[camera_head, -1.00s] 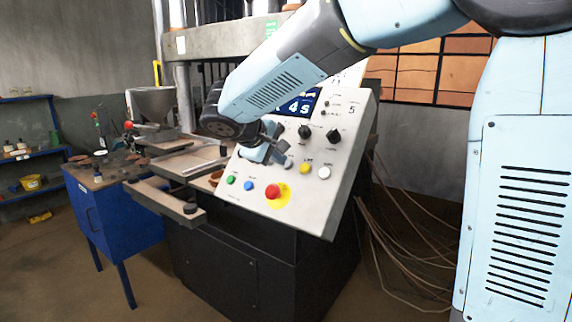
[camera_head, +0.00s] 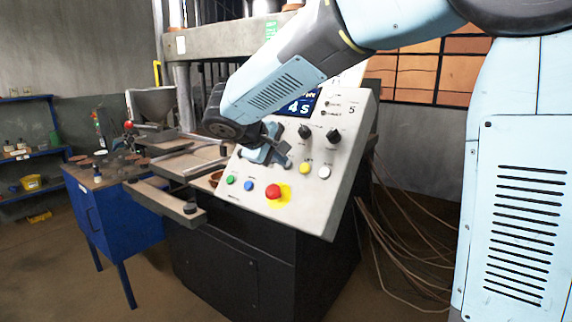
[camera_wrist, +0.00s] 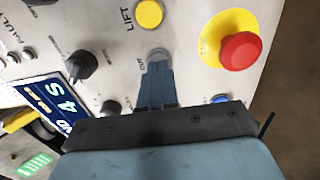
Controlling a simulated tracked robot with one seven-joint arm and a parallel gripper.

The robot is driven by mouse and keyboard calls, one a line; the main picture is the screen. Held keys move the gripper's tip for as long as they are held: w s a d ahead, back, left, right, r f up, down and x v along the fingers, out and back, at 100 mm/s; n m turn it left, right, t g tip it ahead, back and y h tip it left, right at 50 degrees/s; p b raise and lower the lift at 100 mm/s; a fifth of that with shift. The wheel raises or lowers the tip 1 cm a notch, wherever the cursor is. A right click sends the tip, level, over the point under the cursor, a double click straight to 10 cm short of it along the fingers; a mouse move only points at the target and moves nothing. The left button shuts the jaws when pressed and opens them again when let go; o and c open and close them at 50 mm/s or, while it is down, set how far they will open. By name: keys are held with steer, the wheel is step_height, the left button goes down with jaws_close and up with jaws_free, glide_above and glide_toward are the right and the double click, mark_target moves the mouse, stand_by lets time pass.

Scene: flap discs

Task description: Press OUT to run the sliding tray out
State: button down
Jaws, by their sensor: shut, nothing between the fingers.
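The tilted control panel (camera_head: 315,205) faces me, with coloured buttons and dark knobs. My gripper (camera_head: 286,161) is shut and empty, its fingers pointing at the panel's middle row. In the wrist view the closed fingertips (camera_wrist: 157,62) are at a grey button (camera_wrist: 158,53), partly covering it. A flat metal plate (camera_head: 188,163), perhaps the sliding tray, lies at the press left of the panel.
A red stop button on a yellow disc (camera_wrist: 240,50) and a blue button (camera_wrist: 220,98) are close to the fingers. A dark knob (camera_wrist: 84,66) and the lit screen (camera_wrist: 52,105) are on the other side. A blue cabinet (camera_head: 112,215) stands at the left.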

steer(key=shift+w+d+f, duration=0.35)
steer(key=shift+f, duration=0.1)
stand_by(1.0)
steer(key=v, duration=0.8)
stand_by(0.8)
steer(key=s+d+f+m+g+y, duration=0.1)
steer(key=s+d+m, duration=0.1)
steer(key=s+d, duration=0.35)
steer(key=s+d+f+m+g+y, duration=0.1)
steer(key=s+d+m+g, duration=0.15)
steer(key=d, duration=0.65)
steer(key=s+d+f+m+y, duration=0.2)
steer(key=s+d, duration=0.1)
steer(key=s, duration=0.4)
steer(key=s+d+f+m+t+y, duration=0.1)
steer(key=s+d+f+m+y, duration=0.1)
steer(key=s, duration=0.5)
steer(key=shift+d+f+m+y, duration=0.3)
steer(key=shift+d+f+m, duration=0.45)
steer(key=shift+d, duration=0.45)
steer(key=shift+s+t, duration=0.15)
steer(key=shift+t, duration=0.1)
